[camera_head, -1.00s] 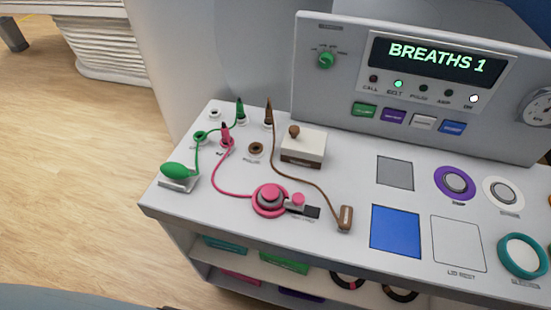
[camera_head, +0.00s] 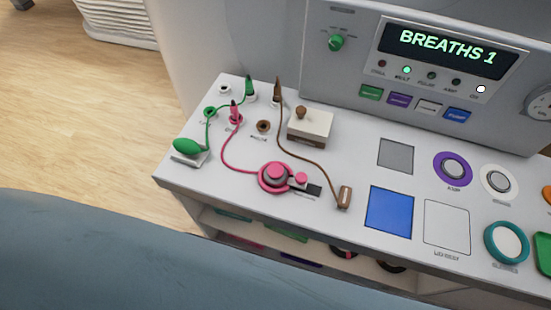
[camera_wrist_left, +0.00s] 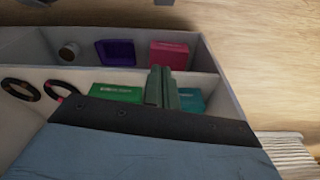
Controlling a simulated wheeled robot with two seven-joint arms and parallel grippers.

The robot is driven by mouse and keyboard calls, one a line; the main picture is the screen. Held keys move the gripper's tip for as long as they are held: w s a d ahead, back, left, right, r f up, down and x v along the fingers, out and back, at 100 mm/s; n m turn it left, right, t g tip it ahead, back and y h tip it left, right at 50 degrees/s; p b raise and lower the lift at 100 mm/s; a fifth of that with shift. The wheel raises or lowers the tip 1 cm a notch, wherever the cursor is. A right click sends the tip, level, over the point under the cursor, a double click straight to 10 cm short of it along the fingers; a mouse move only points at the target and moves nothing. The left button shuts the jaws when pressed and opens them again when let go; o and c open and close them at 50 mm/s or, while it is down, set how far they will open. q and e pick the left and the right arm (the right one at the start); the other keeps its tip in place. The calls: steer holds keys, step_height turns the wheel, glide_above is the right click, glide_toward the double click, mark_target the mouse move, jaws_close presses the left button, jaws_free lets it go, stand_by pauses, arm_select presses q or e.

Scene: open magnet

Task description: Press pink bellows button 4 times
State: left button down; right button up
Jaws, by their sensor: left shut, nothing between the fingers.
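The pink bellows button (camera_head: 276,174) sits in a pink ring near the front middle of the white console top, with a pink cable running from it to a pink plug (camera_head: 235,113). A small pink knob on a dark slider (camera_head: 302,180) is beside it. The display (camera_head: 447,44) reads BREATHS 1. My left gripper (camera_wrist_left: 161,72) shows in the left wrist view, fingers together and empty, in front of the shelf below the console top. Neither gripper shows in the head view; a large blue-grey arm part covers its lower left.
A green bulb (camera_head: 187,146) stands at the console's left corner. A white box with a brown knob (camera_head: 310,124) and a brown cable end (camera_head: 345,196) are near the button. A blue pad (camera_head: 389,211) lies to the right. Green (camera_wrist_left: 118,93) and pink (camera_wrist_left: 169,55) boxes sit on the shelf.

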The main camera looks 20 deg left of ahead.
arm_select(q)
steer(key=w+d+r+t+p, duration=0.15)
steer(key=w+r, duration=0.25)
steer(key=r, duration=0.5)
steer(key=w+r+g+p, duration=0.1)
steer(key=w+r+p, duration=0.2)
steer(key=r, duration=0.6)
step_height(320, 180, up, 20)
steer(key=m+t+h+p, duration=0.3)
steer(key=m+h+p, duration=0.35)
steer(key=m, duration=1.15)
glide_above(271, 171)
steer(key=shift+h+b, duration=0.45)
steer(key=shift+f, duration=0.1)
step_height(271, 171, down, 8)
steer(key=b, duration=0.4)
steer(key=shift+r+b, duration=0.25)
steer(key=shift+b, duration=0.1)
steer(key=shift+f+b, duration=0.55)
steer(key=shift+f, duration=0.05)
